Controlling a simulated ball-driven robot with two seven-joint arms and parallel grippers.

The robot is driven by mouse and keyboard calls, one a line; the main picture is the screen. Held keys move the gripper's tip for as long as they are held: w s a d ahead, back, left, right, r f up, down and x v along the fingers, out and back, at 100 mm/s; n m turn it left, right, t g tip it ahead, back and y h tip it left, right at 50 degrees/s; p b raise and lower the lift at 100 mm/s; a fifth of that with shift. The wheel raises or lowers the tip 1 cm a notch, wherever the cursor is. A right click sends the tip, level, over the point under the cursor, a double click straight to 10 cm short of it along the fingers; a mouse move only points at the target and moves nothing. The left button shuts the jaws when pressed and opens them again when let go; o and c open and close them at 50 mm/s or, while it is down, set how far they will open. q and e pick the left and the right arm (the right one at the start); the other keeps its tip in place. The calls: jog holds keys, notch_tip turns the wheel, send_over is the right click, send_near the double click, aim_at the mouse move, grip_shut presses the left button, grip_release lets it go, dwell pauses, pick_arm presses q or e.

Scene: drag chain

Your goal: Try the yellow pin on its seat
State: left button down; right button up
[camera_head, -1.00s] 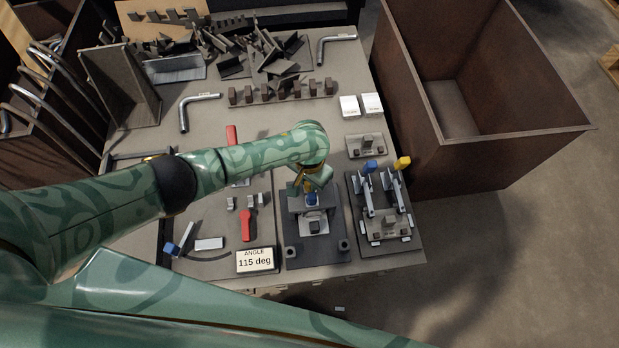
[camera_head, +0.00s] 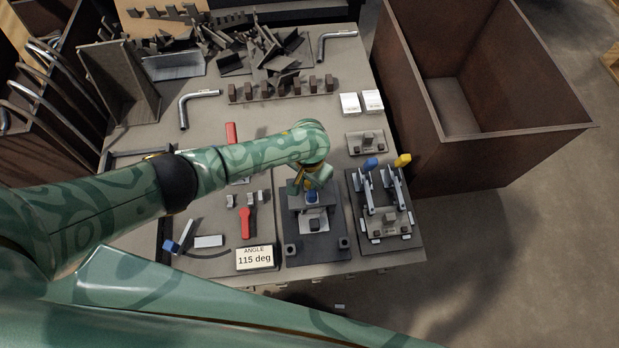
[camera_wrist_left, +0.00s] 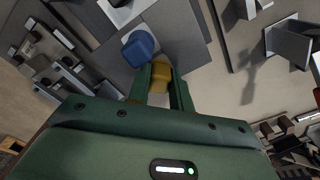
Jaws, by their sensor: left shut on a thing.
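My left gripper (camera_wrist_left: 160,88) is shut on the yellow pin (camera_wrist_left: 159,74), whose yellow head shows between the fingers in the left wrist view. A blue knob (camera_wrist_left: 138,48) sits just beside the fingers. In the head view my left gripper (camera_head: 318,181) is over the back part of a dark fixture plate (camera_head: 331,247), with the blue knob (camera_head: 312,197) just in front of it. The pin's lower end and its seat are hidden, so I cannot tell whether they touch. My right gripper is not in view.
Right of the fixture stands a clamp plate with a blue-tipped lever (camera_head: 370,164) and a yellow-tipped lever (camera_head: 402,160). An angle display (camera_head: 254,259) reading 115 deg and a red handle (camera_head: 246,223) lie left. A large brown bin (camera_head: 510,160) stands right of the table.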

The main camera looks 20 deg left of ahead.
pick_arm(q)
jog(key=c, duration=1.2)
grip_release()
jog(key=shift+o, duration=0.2)
notch_tip(320, 180, up, 3)
jog(key=shift+w+f+p, duration=0.1)
jog(key=shift+p, duration=0.9)
notch_tip(320, 180, up, 13)
jog(key=p, duration=0.9)
jog(key=shift+r, duration=0.2)
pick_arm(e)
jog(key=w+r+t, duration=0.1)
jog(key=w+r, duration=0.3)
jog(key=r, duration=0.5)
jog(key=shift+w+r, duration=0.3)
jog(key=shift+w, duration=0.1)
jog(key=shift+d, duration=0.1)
